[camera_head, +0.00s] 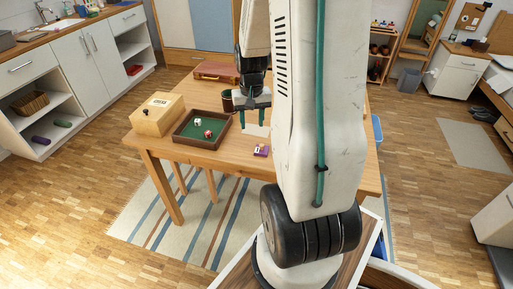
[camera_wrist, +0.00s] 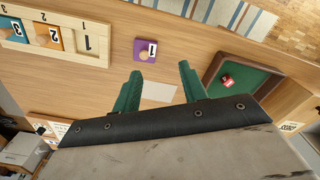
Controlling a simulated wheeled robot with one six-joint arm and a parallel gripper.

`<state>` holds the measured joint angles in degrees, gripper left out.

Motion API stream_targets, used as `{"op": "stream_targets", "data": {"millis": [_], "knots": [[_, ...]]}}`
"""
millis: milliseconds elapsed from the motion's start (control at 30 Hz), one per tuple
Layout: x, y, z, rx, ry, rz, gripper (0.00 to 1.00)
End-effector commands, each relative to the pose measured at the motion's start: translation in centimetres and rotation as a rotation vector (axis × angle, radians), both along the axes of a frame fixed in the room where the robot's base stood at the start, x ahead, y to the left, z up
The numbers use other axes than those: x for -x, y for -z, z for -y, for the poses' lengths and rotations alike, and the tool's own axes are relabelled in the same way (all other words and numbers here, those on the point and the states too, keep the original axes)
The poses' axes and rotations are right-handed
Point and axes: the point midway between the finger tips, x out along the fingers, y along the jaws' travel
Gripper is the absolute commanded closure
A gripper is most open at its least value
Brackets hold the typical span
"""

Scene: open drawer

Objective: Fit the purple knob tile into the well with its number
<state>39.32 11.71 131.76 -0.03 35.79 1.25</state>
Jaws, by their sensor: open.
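The purple knob tile (camera_wrist: 146,50) lies flat on the table, marked with a 1; in the head view it is a small purple piece (camera_head: 261,150) near the front edge. The wooden number board (camera_wrist: 98,62) is at the upper left of the wrist view. Its well marked 1 (camera_wrist: 88,42) looks empty. My arm hides the board in the head view. My gripper (camera_wrist: 160,86) is open and empty above the table, apart from the purple tile.
A green-lined tray (camera_head: 177,136) with dice stands left of the purple tile in the head view. A wooden box (camera_head: 157,115), a dark cup (camera_head: 227,101) and a brown case (camera_head: 217,72) are also on the table. A pale card (camera_wrist: 158,93) lies below my gripper.

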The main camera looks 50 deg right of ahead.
Motion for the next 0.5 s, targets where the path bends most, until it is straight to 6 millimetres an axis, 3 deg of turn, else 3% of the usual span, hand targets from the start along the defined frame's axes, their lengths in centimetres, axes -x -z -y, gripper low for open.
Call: {"op": "stream_targets", "data": {"millis": [100, 200, 500], "knots": [[0.8, 2.8, 2.5, -0.008, 0.059, -0.009, 0.57], [1.1, 4.0, 3.6, -0.008, 0.083, -0.01, 0.57], [1.2, 7.3, 3.9, -0.01, 0.089, -0.012, 0.57]]}}
